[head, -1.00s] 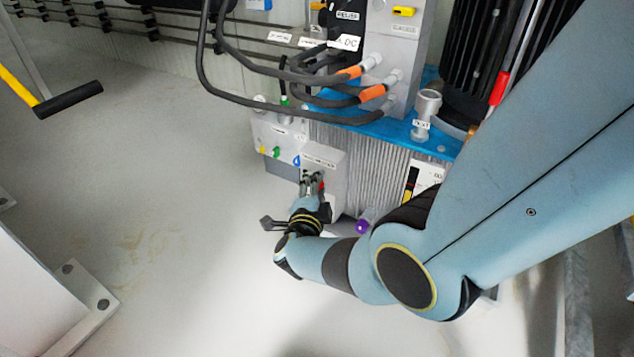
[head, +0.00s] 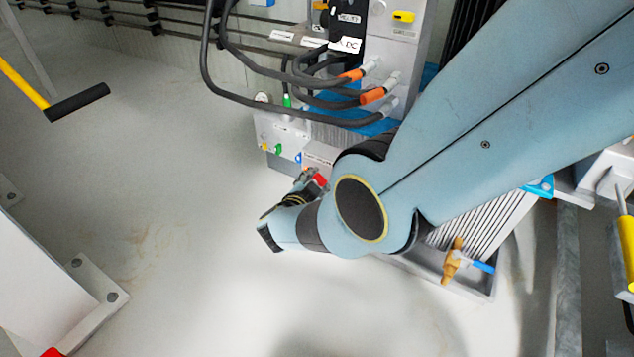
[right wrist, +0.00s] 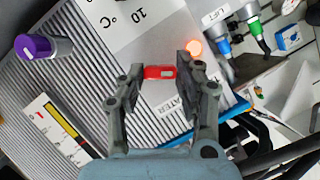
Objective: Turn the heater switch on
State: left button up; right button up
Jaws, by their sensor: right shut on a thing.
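The heater switch (right wrist: 160,72) is a small red lever with a pale window, on a grey panel whose partly hidden label (right wrist: 175,108) ends in "ATER". My right gripper (right wrist: 158,76) has its two fingers around the red lever, one on each side. An orange lamp (right wrist: 194,46) glows beside the right finger. In the head view my right gripper (head: 311,177) is at the front of the grey control box (head: 320,152), partly hidden by my own wrist, with red showing at the fingers. My left gripper is not in view.
A purple knob (right wrist: 42,47) and a gauge (right wrist: 62,133) sit on the ribbed housing. Dark cables with orange connectors (head: 372,96) hang above the box. A yellow bar with a black grip (head: 78,102) is at the left. The floor between is clear.

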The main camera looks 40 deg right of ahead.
dwell(0.5)
jog(key=o, duration=1.1)
jog(key=shift+o, duration=0.2)
jog(key=v, duration=0.7)
jog(key=shift+a, duration=0.2)
jog(key=shift+s+r, duration=0.15)
